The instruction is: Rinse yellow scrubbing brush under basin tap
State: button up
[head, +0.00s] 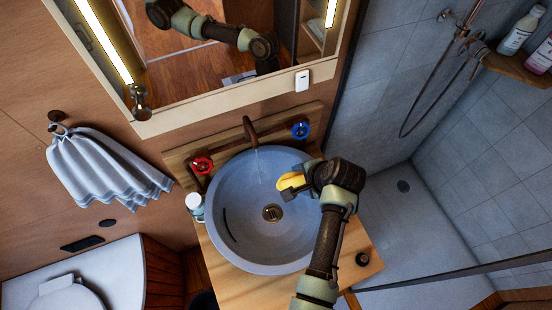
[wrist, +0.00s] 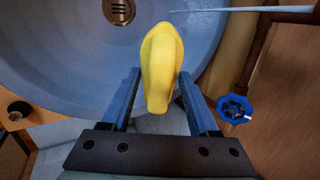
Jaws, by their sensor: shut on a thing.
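The yellow scrubbing brush (head: 290,181) is in my gripper (head: 302,179), over the right side of the blue-grey basin (head: 235,225). In the wrist view the brush (wrist: 161,60) stands between the two fingers of my gripper (wrist: 160,76), its far end pointing over the basin (wrist: 60,50). The brown tap (head: 249,128) is at the back of the basin. A thin stream of water (head: 257,165) falls from it, left of the brush and apart from it.
A red knob (head: 202,165) and a blue knob (head: 300,130) flank the tap; the blue knob (wrist: 234,107) is close to my right finger. A white bottle (head: 195,205) stands left of the basin. A small dark object (head: 362,259) is on the wooden counter (head: 235,284). The mirror (head: 215,60) hangs behind.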

jog(key=s+d+r+p, duration=0.3)
jog(key=r+p, duration=0.1)
jog(key=p, duration=0.1)
jog(key=shift+s+d+p, duration=0.25)
jog(key=shift+d+p, duration=0.05)
jog(key=shift+p, duration=0.05)
dwell(1.1)
